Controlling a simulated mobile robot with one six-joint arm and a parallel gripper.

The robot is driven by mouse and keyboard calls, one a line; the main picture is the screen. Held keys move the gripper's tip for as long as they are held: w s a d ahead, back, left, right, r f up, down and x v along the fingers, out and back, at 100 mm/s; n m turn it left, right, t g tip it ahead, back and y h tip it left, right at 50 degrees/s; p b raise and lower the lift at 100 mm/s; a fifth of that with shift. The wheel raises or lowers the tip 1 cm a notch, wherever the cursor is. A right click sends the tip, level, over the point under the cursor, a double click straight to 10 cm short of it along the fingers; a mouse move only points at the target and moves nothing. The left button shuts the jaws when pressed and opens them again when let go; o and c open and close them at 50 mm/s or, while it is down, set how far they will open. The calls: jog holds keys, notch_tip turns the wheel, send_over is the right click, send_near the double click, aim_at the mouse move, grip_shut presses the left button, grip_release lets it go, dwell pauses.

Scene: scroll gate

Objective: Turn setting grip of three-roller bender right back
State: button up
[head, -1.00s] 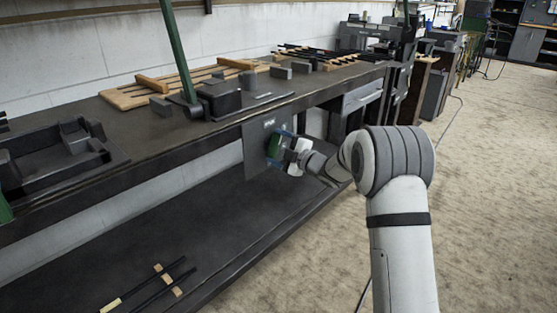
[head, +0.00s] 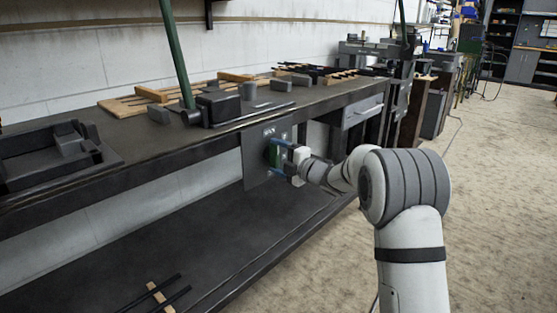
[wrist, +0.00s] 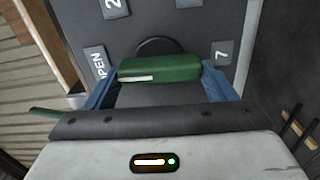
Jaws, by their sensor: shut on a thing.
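The green setting grip (wrist: 160,69) sits on a dark grey panel (wrist: 190,28) with light label plates. One plate reads "PEN", its start cut off, and others show 2 and 7. The bar carries a white line at its left part. In the head view the panel (head: 254,150) hangs at the bench's front edge and the grip (head: 273,156) is partly covered. My gripper (head: 278,157) is shut on the grip, its blue fingers above and below it. In the wrist view my gripper (wrist: 160,75) has one blue finger at each end of the bar.
The dark bench top (head: 130,128) carries a grey block device (head: 218,108), a green post (head: 176,55) and a wooden rack (head: 125,106). A lower shelf (head: 130,240) runs beneath. A drawer (head: 362,112) is right of the panel. The floor (head: 490,170) at right is open.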

jog(key=shift+f, duration=0.2)
jog(key=o, duration=1)
jog(key=shift+r, duration=0.15)
jog(key=p+v, duration=0.2)
jog(key=v, duration=0.6)
jog(key=shift+a, duration=0.1)
